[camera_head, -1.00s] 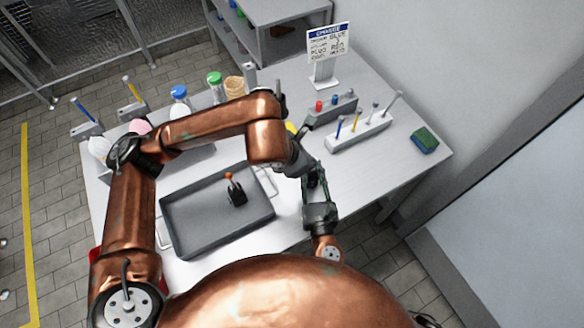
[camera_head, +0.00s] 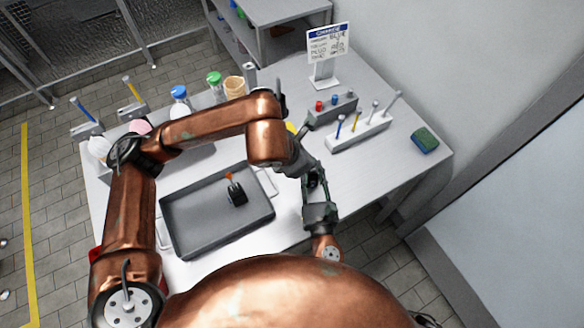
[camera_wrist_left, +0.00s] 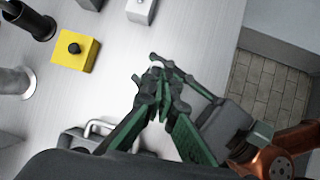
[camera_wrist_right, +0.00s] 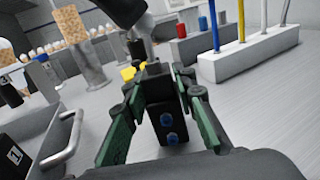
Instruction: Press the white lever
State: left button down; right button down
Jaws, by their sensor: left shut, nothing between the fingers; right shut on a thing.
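A small white piece (camera_wrist_left: 158,65) shows by the left fingertips in the left wrist view. It may be the white lever, but it is too small and covered to be sure. In the head view the two grippers meet right of the grey tray (camera_head: 190,243), and the arms hide the block.
A yellow box with a black button (camera_wrist_left: 75,53) is near the left gripper. A white rack of coloured sticks (camera_wrist_right: 250,55) stands behind. The table's right front is clear around a green-blue sponge (camera_head: 424,141).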

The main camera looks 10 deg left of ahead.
pick_arm(q)
jog(key=shift+r, duration=0.15)
dwell(0.3)
jog(key=shift+r, duration=0.65)
jog(key=s+a+r, duration=0.7)
jog(key=r, duration=0.1)
jog(key=shift+a+r, duration=0.15)
jog(key=shift+r, duration=0.1)
jog(key=c, duration=2.7)
grip_release()
jog(key=shift+c, duration=0.2)
